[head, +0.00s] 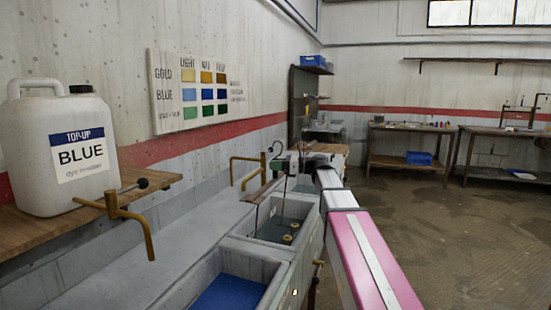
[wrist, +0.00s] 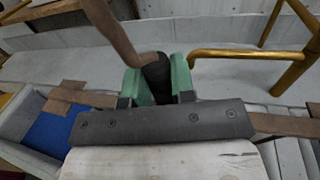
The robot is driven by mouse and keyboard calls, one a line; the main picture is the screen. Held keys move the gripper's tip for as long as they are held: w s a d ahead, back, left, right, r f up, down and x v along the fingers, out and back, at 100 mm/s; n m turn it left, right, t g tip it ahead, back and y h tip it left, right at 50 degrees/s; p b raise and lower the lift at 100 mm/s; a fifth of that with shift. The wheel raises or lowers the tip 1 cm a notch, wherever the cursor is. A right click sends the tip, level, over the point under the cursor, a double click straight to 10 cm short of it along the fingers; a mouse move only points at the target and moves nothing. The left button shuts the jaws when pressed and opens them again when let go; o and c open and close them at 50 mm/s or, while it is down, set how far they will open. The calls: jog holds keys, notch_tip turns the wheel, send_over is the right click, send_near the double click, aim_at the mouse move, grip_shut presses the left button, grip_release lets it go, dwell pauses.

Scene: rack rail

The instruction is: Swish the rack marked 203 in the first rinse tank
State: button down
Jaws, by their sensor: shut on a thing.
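My gripper (head: 292,164) is over a tank with dark, clear-looking liquid (head: 268,228) in the head view. In the wrist view its green fingers (wrist: 158,84) are shut on the dark grip of a brown handle (wrist: 122,35). I take this handle to be part of the rack; no number is readable. Thin rods (head: 285,192) hang below my gripper into this tank, and two small yellowish round pieces (head: 288,239) show low in it. I cannot tell how deep they sit. A nearer tank (head: 205,270) holds blue (head: 228,295).
Brass taps (head: 128,215) (head: 255,167) reach out from the wall side. A white jug marked TOP-UP BLUE (head: 75,150) stands on a wooden shelf (head: 150,187). A colour chart (head: 200,90) hangs on the wall. Open floor (head: 430,220) lies to the right, before workbenches.

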jog(key=shift+f, duration=0.9)
jog(key=shift+s+d, duration=0.35)
jog(key=shift+d, duration=0.4)
jog(key=shift+w+a, duration=0.1)
jog(key=shift+a, duration=0.1)
jog(key=shift+w+a, duration=0.3)
jog(key=shift+a, duration=0.35)
jog(key=shift+w+a, duration=0.25)
jog(key=shift+a, duration=0.4)
dwell(1.7)
